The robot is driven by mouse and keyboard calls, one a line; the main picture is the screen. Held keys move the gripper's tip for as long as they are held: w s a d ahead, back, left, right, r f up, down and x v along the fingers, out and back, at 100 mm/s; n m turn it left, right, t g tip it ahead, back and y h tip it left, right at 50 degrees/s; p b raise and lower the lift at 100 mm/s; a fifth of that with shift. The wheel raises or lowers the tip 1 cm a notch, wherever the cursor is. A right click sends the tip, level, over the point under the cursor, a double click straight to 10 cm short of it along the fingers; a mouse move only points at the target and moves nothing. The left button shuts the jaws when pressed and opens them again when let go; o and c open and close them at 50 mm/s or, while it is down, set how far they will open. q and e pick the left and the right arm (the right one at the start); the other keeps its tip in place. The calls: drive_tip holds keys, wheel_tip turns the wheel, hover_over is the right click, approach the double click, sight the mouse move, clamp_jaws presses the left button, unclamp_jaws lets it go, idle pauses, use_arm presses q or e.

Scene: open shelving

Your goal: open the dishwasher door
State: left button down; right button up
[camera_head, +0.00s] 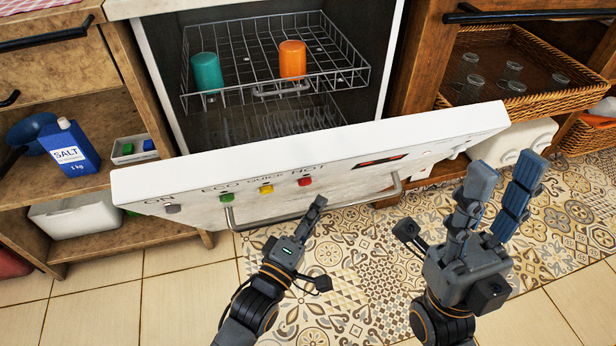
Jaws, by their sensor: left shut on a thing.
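The dishwasher door (330,150) is white and tilted partly open, with its top edge toward me. Its front carries a row of buttons and a metal bar handle (398,183). My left gripper (317,205) is at the middle of the handle and shut on it; its fingers hide part of the bar. My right gripper (502,185) is open and empty, its fingers apart, to the right of the door and clear of the handle. Behind the door the dishwasher interior shows a wire rack (335,75) with a teal cup (206,72) and an orange cup (292,60).
Wooden shelving on the left holds a blue salt box (69,148) and a white bin (78,217). On the right, a wicker basket (530,98) holds several glasses. The patterned rug (345,265) in front of the door is free apart from my arms.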

use_arm(q)
drive_tip(key=shift+s+d+f, duration=0.2)
drive_tip(key=shift+s+f, duration=0.4)
drive_tip(key=shift+s, duration=0.05)
drive_tip(key=shift+s+d+f, duration=0.25)
drive_tip(key=shift+s+f, duration=0.3)
drive_tip(key=shift+s, duration=0.1)
drive_tip(key=shift+s+d+f, duration=0.2)
drive_tip(key=shift+s+f, duration=0.4)
drive_tip(key=shift+s, duration=0.05)
